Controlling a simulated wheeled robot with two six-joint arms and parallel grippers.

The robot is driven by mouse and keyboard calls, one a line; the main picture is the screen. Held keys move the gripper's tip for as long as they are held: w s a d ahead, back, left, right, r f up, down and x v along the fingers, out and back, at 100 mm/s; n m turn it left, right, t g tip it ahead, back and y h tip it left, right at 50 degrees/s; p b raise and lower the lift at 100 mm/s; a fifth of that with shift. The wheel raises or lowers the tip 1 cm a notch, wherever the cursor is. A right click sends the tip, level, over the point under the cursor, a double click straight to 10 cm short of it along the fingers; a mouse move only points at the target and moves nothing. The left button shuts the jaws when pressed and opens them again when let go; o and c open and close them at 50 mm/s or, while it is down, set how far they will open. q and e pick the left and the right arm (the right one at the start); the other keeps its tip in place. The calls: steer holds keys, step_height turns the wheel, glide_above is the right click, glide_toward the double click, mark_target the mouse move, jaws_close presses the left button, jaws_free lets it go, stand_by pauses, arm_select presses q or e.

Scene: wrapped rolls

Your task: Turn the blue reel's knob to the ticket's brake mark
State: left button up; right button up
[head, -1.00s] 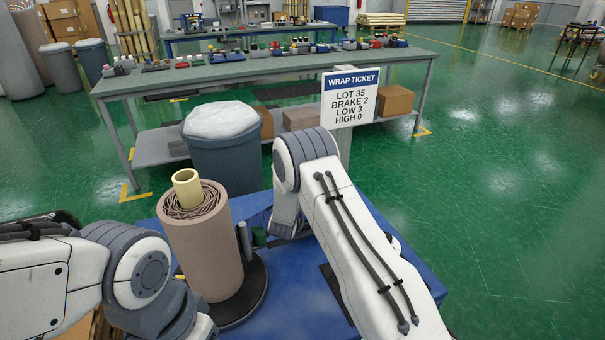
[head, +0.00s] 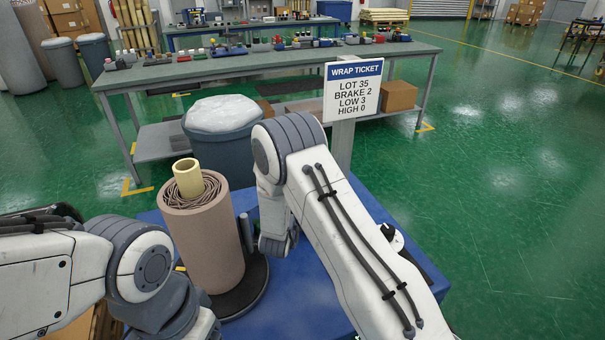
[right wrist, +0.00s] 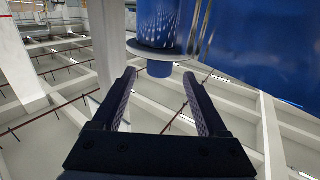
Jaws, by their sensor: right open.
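The wrap ticket (head: 352,92) stands on a pale post and reads LOT 35, BRAKE 2, LOW 3, HIGH 0. In the right wrist view a shiny blue reel (right wrist: 160,22) fills the top, with a pale flange (right wrist: 175,51) under it. A short blue stub (right wrist: 160,69), apparently its knob, sticks out below the flange. My right gripper (right wrist: 159,78) is open, its fingertips on either side of the stub's line. I cannot tell whether they touch it. No marks show on the stub. In the head view my right arm hides its own gripper; my left gripper is out of view.
A brown wrapped roll (head: 207,245) with a yellow core stands on a black disc (head: 255,290) on a blue surface (head: 305,300). A grey bin (head: 222,152) is behind. A long workbench (head: 270,66) with several small items stands farther back. Green floor at right is open.

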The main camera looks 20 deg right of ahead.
steer(key=shift+v, duration=1.15)
steer(key=w+d+n+t+y+b, duration=0.1)
steer(key=w+y+b, duration=0.1)
steer(key=w, duration=0.1)
steer(key=w+d+n+y+b, duration=0.2)
steer(key=w, duration=0.1)
steer(key=w+d+n+t+y+b, duration=0.1)
steer(key=w+y+b, duration=0.1)
steer(key=w+b, duration=0.1)
steer(key=shift+w+d+r+n+t+y, duration=0.2)
steer(key=shift+d+r+n+t+y, duration=0.1)
steer(key=shift+y, duration=0.1)
